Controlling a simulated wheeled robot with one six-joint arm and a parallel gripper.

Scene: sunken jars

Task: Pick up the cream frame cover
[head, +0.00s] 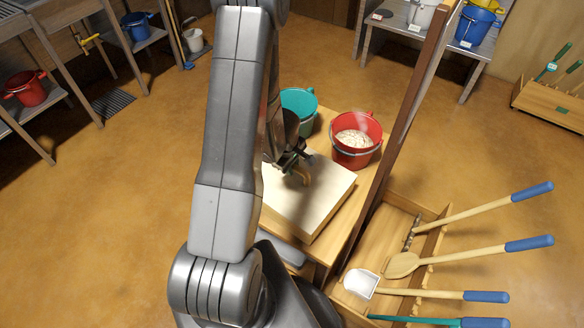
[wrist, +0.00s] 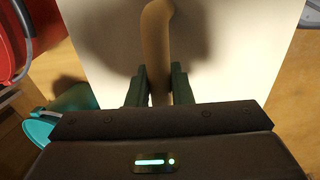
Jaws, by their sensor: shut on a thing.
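The cream frame cover (head: 325,195) is a flat, pale square slab with a wooden edge, lying on the wooden table in the head view. A curved tan handle rises from it. In the wrist view the cover (wrist: 235,60) fills most of the background, and the handle (wrist: 156,45) runs down between my fingers. My gripper (head: 296,163) is over the cover in the head view, partly hidden by my arm. In the wrist view its two dark green fingers (wrist: 160,85) are shut on the handle. My arm hides the cover's left part.
A red bucket (head: 362,152) with pale contents and a teal bucket (head: 302,107) stand behind the cover. A dark upright post (head: 396,140) rises to the right. A wooden rack (head: 372,262) of long-handled tools is at the lower right.

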